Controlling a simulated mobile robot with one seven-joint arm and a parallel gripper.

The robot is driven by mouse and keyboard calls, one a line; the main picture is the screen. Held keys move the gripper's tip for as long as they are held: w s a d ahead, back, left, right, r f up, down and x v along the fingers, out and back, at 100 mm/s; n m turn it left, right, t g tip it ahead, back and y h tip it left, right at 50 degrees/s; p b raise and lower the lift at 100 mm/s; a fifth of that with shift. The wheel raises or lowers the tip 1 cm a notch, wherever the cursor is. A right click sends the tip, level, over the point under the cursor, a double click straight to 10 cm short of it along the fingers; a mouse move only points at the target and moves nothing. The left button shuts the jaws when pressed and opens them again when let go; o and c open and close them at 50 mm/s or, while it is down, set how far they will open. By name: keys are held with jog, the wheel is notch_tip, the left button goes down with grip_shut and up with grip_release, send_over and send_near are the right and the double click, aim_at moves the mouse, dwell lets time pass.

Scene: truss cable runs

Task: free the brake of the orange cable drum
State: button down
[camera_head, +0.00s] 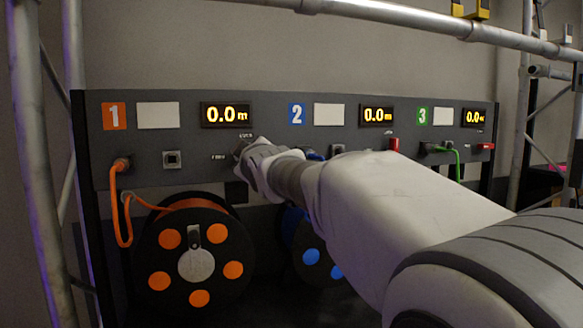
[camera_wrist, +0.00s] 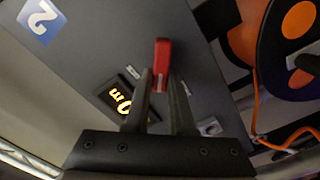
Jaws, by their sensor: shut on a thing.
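The orange cable drum (camera_head: 196,290) hangs below panel section 1, with orange spots and a silver hub; part of it shows at the right of the wrist view (camera_wrist: 298,20). A red brake lever (camera_wrist: 162,58) is between my fingertips in the wrist view. My gripper (camera_head: 243,153) reaches the panel below and right of the section 1 display, by small LOCK and FREE marks. In the wrist view my gripper (camera_wrist: 163,85) is shut on the lever. In the head view my gripper hides this lever, and I cannot tell which mark it points to.
The grey panel (camera_head: 270,105) has displays reading 0.0 and labels 1, 2 and 3. Another red lever (camera_head: 394,144) is in section 2. The orange cable (camera_head: 126,238) loops down at the left. A blue drum (camera_head: 300,240) is partly behind my arm. Truss tubes (camera_head: 410,17) frame the panel.

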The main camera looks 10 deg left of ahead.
jog(key=shift+s+a+f+n+b, duration=0.1)
jog(key=shift+f+n+b, duration=0.1)
jog(key=shift+n+b, duration=0.8)
jog(key=shift+w+f+n+b, duration=0.1)
jog(key=shift+f+n+b, duration=0.2)
jog(key=shift+n, duration=1.25)
jog(key=shift+s+a+f+n+b, duration=0.1)
jog(key=shift+n+b, duration=0.65)
jog(key=shift+n, duration=0.8)
jog(key=c, duration=0.8)
grip_release()
jog(key=shift+o, duration=0.2)
jog(key=b+v, duration=0.6)
jog(key=v, duration=1.1)
jog(key=shift+s, duration=0.25)
